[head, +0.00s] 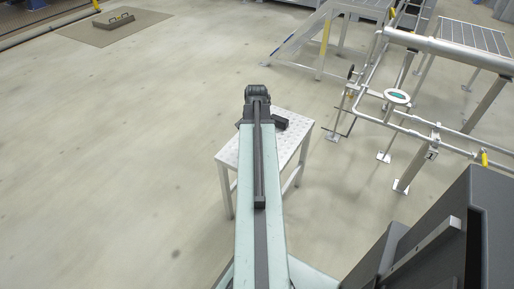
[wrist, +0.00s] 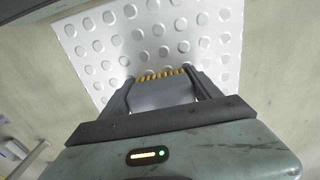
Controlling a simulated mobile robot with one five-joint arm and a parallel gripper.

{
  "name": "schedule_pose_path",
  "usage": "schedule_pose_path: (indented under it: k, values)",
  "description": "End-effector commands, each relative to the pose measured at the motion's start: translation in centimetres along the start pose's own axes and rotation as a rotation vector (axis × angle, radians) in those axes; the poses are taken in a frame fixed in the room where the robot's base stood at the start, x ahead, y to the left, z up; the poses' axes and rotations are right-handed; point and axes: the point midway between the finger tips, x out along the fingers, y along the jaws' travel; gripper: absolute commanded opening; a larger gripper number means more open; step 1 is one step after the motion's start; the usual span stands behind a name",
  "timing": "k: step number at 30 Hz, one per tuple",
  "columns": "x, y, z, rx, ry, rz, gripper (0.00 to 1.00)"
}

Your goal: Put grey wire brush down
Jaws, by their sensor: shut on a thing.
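My gripper (wrist: 160,77) is shut on the grey wire brush (wrist: 162,96). The brush's grey body spans the space between the two dark fingers, and a row of yellow-brown bristles shows along its far edge. Behind it in the wrist view is the pale, studded metal top of a small table (wrist: 95,45). I cannot tell whether the brush touches that top. In the head view the same table (head: 231,152) stands under the end of my arm. My arm hides much of its top, and the brush cannot be made out there.
The studded top looks bare where it shows. Silver pipework with a round gauge (head: 397,96) stands to the right, with a ramp or steps (head: 305,38) behind. The floor on the left is open, with a mat (head: 115,27) far off.

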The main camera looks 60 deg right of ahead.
Motion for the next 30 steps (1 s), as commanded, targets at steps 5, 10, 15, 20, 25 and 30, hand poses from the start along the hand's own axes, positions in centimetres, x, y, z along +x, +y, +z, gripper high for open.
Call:
schedule_pose_path:
  k: [5, 10, 15, 20, 25, 30]
  values:
    - [0.6, 0.1, -0.1, 0.002, 0.0, 0.0, 0.28]
    - [1.2, 0.2, -0.1, 0.004, -0.001, 0.0, 0.28]
    - [1.4, 0.4, -0.1, 0.007, -0.004, 0.001, 0.94]
    - [1.3, 0.6, -0.1, 0.009, -0.006, 0.001, 0.94]
    - [-0.4, 0.7, -0.1, 0.011, -0.006, 0.002, 0.94]
    - [-4.0, 0.6, -0.3, 0.011, -0.004, 0.002, 0.94]
